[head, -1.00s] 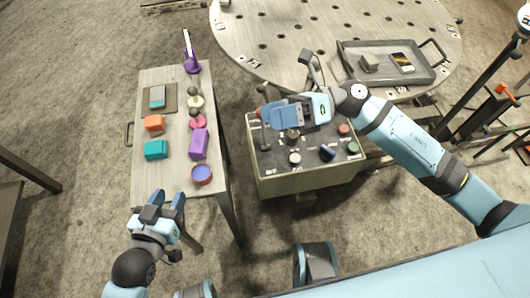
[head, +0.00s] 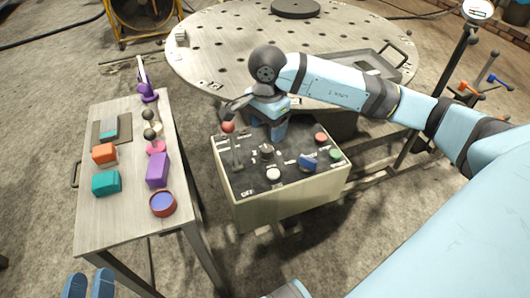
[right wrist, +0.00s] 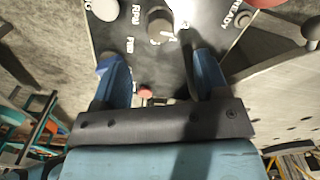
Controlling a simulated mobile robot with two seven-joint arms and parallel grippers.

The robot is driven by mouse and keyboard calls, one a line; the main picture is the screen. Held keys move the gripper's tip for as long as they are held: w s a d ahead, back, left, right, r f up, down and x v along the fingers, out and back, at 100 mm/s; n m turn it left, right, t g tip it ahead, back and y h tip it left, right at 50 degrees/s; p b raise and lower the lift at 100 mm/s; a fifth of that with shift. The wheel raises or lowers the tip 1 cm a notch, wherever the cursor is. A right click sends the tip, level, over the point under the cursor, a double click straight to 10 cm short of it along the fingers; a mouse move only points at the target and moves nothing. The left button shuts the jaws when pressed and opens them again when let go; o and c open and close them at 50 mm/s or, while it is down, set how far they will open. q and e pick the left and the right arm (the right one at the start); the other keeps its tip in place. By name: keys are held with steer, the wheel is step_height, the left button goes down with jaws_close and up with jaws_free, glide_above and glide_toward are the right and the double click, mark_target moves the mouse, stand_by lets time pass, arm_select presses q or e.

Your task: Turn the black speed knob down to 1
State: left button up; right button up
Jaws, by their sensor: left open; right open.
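The dark speed knob (head: 266,151) sits on the sloped black top of the control box (head: 290,200), with number marks around it. In the right wrist view the knob (right wrist: 160,26) shows at the top middle, beyond the fingertips. My right gripper (head: 268,133) points down over the back of the panel, just behind the knob. Its blue fingers (right wrist: 157,62) are apart with nothing between them, and I see no contact with the knob. The knob's exact setting is too small to read. My left gripper (head: 89,283) is open and empty at the lower left edge, only its fingertips showing.
The panel also holds a red-ball lever (head: 228,128), a white knob (head: 273,175), a blue knob (head: 307,162), a red button (head: 320,137) and a green button (head: 335,154). A side table (head: 120,225) with coloured blocks stands left; a round perforated table (head: 220,55) stands behind.

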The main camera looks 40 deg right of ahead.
mark_target(267, 148)
step_height(267, 148, down, 7)
steer(key=shift+r+b, duration=0.1)
steer(key=shift+b, duration=0.65)
arm_select(q)
steer(key=shift+s+d+r+t+h, duration=0.1)
steer(key=shift+d+r+t+h, duration=0.2)
steer(key=shift+r, duration=0.3)
steer(key=shift+s+d+r+t+h, duration=0.1)
steer(key=shift+d+r+t+h, duration=0.1)
steer(key=shift+r+t+h, duration=0.3)
arm_select(e)
steer(key=shift+f, duration=0.8)
arm_select(q)
steer(key=shift+r+g, duration=0.1)
steer(key=shift+g, duration=0.2)
arm_select(e)
steer(key=c, duration=0.9)
